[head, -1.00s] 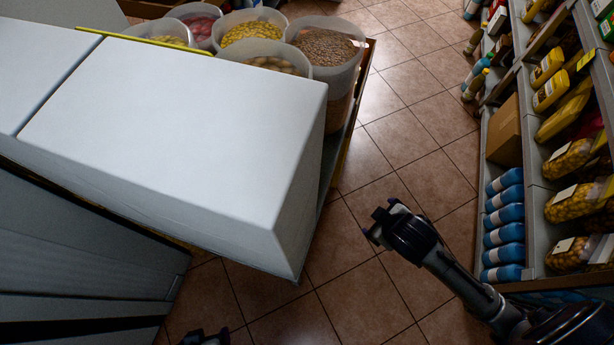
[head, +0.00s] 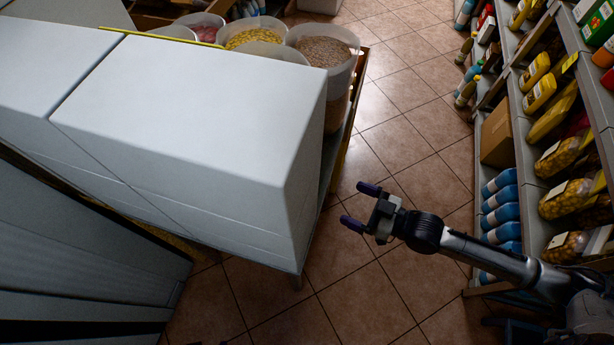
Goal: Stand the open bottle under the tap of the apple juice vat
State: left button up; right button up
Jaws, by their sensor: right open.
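My right gripper (head: 360,206) is in the head view, over the tiled aisle floor to the right of a white block-shaped unit. It is open and empty, with its two dark fingertips spread and pointing left. It touches nothing that I can see. My left gripper is not in view. I see no open bottle, no apple juice vat and no tap in this view.
The white unit (head: 200,110) fills the left and middle. Tubs of dry goods, one with brown grains (head: 322,50), stand behind it. Shelves with blue bottles (head: 500,215), a cardboard box (head: 496,135) and bags (head: 566,198) line the right. The tiled aisle (head: 400,120) between is clear.

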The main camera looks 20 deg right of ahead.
jog(key=shift+t+y, duration=0.3)
jog(key=shift+t, duration=0.1)
jog(key=x, duration=0.4)
jog(key=r+b+x, duration=0.1)
jog(key=x, duration=0.3)
jog(key=b+x, duration=0.1)
jog(key=x, duration=0.4)
jog(key=shift+r, duration=0.25)
jog(key=shift+w+a, duration=0.3)
jog(key=shift+w, duration=0.05)
jog(key=c, duration=1.2)
jog(key=shift+r, duration=0.15)
